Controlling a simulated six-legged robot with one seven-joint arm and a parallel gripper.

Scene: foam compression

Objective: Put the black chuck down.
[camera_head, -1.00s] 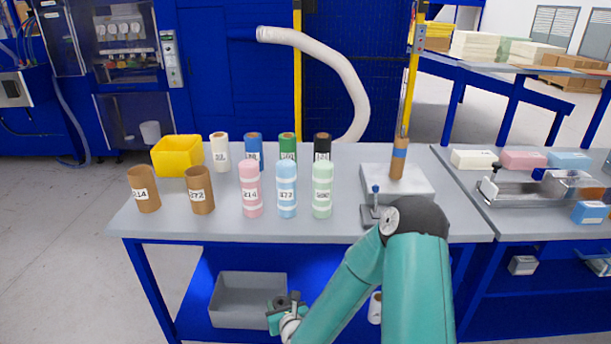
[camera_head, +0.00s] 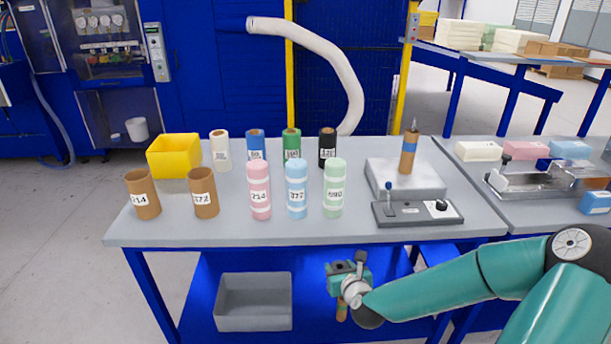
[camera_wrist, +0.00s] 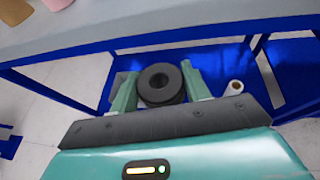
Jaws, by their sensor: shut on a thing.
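In the head view my gripper (camera_head: 349,277) is low, in front of the table's blue lower shelf and right of the grey bin (camera_head: 253,303). The chuck is hard to make out there. The wrist view shows the gripper below and in front of the tabletop edge.
The grey tabletop (camera_head: 300,233) holds several labelled rolls, a yellow bin (camera_head: 174,155), and a flat grey device (camera_head: 417,213) before a pale block with an upright brown roll (camera_head: 409,152). A white roll (camera_wrist: 233,88) stands right of the gripper.

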